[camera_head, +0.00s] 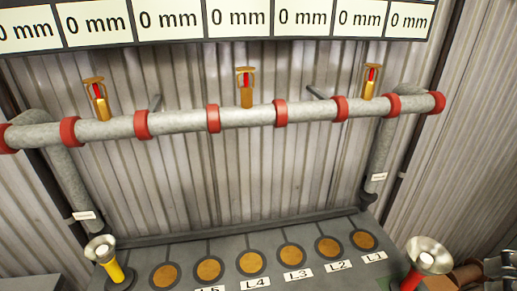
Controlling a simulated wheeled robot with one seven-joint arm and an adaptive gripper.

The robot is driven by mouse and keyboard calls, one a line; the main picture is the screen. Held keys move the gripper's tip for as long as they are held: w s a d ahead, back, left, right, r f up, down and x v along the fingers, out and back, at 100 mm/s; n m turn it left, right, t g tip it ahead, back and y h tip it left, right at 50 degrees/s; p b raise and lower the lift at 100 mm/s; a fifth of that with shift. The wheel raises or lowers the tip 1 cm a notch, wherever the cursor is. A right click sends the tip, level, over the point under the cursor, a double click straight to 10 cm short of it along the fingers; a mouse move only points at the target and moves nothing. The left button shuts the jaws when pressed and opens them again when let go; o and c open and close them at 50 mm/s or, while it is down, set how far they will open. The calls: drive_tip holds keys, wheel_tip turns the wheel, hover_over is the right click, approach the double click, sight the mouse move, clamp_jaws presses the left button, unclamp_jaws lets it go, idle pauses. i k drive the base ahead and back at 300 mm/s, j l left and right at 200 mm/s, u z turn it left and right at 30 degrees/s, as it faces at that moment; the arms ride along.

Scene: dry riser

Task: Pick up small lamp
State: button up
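Two lamp-like things with flared silver heads stand at the front. One has a yellow body (113,271) and is at the lower left, beside the row of round discs. The other has a red body (411,279) and is at the lower right; its silver head (428,255) looks larger, and its lower part is cut off by the picture edge. I cannot tell which one is the small lamp. Both appear upright, with nothing holding them.
A grey pipe (180,122) with red collars and three brass sprinkler heads (246,88) runs above the dark bench (330,219). Several brown discs (251,263) lie along the bench, with labels such as L4 (255,283). Brown cylinders (467,276) and unclear grey shapes crowd the lower right.

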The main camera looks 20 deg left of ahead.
sight(101, 250)
drive_tip(key=u, duration=2.05)
drive_tip(key=k+j+u, duration=0.1)
drive_tip(key=j+u, duration=0.6)
